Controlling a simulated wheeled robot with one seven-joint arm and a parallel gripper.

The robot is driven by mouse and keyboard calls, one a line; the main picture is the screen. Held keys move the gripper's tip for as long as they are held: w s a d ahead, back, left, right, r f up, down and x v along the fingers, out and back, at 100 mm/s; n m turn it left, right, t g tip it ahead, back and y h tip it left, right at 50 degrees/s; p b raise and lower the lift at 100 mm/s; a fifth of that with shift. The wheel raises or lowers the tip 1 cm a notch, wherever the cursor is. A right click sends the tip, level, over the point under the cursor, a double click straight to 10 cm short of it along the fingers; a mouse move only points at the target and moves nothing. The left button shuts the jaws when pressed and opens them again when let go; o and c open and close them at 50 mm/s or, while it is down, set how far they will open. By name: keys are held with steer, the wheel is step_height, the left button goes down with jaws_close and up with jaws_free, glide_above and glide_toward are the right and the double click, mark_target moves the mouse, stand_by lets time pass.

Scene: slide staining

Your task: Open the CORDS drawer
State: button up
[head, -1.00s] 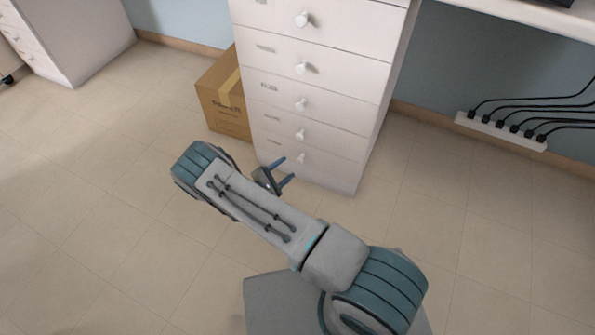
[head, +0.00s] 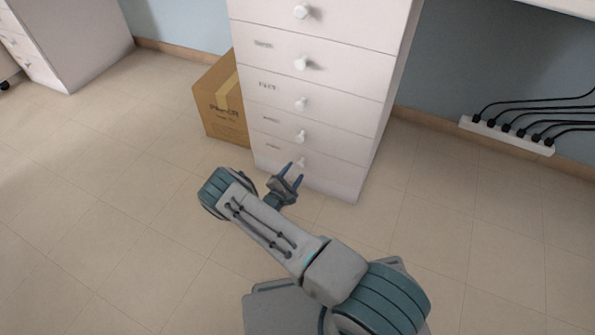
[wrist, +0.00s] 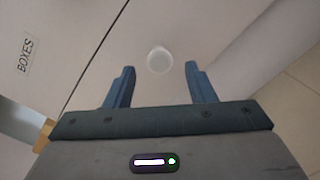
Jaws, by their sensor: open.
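A white drawer cabinet (head: 390,130) has a stack of drawers with round white knobs, all appearing shut. The lowest drawer's knob (head: 301,161) shows just beyond my gripper (head: 294,173). A label reading BOXES (wrist: 26,54) lies across a seam, on the drawer above the knob's drawer.
A cardboard box (head: 220,105) stands against the cabinet's left side. A power strip (head: 506,135) with several black cords lies by the wall at right. Another white cabinet (head: 70,40) stands at far left. The floor (head: 110,200) left of my arm is clear.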

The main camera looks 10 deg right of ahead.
mark_target(298, 166)
steer(key=shift+b+x, duration=0.4)
steer(key=shift+x, duration=1.25)
